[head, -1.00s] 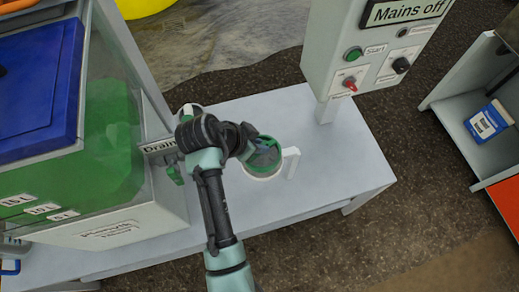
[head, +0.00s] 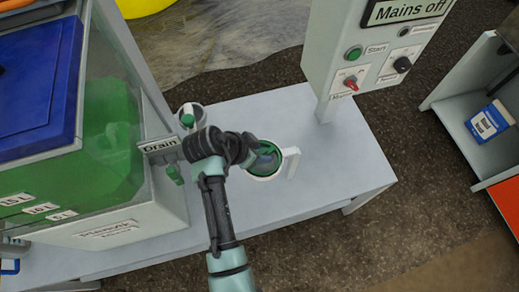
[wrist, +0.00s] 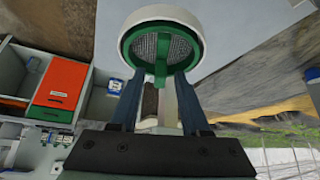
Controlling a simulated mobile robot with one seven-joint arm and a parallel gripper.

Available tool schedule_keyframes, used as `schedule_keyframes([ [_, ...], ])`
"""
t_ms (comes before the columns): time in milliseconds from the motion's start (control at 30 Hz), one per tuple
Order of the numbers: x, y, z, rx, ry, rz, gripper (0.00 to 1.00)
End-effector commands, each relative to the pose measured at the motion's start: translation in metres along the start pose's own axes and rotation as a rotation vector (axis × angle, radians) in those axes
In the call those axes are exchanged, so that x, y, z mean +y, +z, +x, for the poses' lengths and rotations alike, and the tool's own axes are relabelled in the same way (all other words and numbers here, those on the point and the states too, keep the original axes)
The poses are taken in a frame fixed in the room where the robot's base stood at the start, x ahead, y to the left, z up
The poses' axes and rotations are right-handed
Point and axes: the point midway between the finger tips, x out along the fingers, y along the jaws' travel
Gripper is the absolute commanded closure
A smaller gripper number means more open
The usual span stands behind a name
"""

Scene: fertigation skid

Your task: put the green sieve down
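The green sieve (head: 278,155) sits inside a round white holder (head: 266,178) on the pale bench. In the wrist view the sieve's green rim and grey mesh (wrist: 178,48) show inside the white ring (wrist: 160,14). Its green tab (wrist: 160,72) points toward my gripper.
A white upright piece (head: 292,162) stands at the holder's right. A control box (head: 365,50) rises behind. The bench (head: 340,170) is clear to the right.

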Motion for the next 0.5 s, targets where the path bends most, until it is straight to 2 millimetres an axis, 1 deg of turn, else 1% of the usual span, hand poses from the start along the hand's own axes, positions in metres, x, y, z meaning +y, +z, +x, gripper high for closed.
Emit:
schedule_keyframes([
  [167,0.0,-0.001,-0.002,0.0,0.0,0.0,0.54],
  [267,-0.001,-0.002,-0.01,0.002,-0.003,0.0,0.54],
  [367,-0.001,-0.002,-0.027,0.002,-0.004,0.0,0.54],
  [500,-0.002,-0.002,-0.059,0.003,-0.005,-0.001,0.54],
])
